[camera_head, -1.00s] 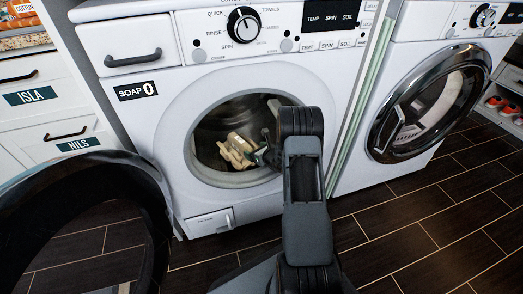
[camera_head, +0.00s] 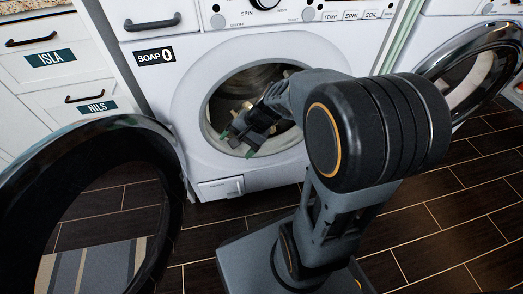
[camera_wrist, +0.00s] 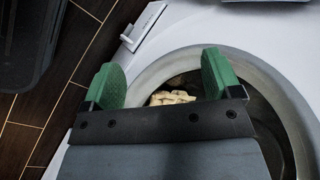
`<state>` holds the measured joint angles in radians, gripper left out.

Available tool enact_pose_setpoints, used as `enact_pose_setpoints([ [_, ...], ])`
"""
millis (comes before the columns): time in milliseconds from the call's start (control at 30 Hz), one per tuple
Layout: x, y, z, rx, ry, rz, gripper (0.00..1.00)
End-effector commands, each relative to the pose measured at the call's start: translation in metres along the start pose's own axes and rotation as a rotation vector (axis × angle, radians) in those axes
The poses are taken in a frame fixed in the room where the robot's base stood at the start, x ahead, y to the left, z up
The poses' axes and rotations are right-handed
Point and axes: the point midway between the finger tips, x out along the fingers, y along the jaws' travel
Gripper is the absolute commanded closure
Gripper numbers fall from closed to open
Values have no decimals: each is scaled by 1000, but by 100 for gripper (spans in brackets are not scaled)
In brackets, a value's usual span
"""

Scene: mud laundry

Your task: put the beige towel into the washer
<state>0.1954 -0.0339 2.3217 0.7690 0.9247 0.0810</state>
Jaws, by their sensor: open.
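The washer (camera_head: 185,85) is the white front-loader labelled SOAP 0, with its round door (camera_head: 166,170) swung wide open to the left. The beige towel (camera_wrist: 172,98) lies inside the drum opening in the wrist view, seen between my fingers. In the head view my gripper and arm cover most of the opening, and the towel is barely visible. My gripper (camera_head: 239,142) is open in front of the lower part of the opening. Its green fingers stand apart in the wrist view (camera_wrist: 162,76), with no towel between their pads that I can make out.
A second machine's round glass door (camera_head: 478,72) is at the right. White drawers (camera_head: 65,75) labelled ISLA and NILS stand at the left. A striped mat (camera_head: 92,268) lies on the dark tiled floor at the lower left.

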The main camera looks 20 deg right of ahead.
Motion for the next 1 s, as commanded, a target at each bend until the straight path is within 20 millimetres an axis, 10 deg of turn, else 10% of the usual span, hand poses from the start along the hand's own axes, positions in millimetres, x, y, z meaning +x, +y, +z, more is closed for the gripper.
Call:
enact_pose_setpoints([
  [400, -60, 52, 48, -760, 227, 472, 16],
  [1000, -72, 52, 51, -817, 248, 516, 16],
])
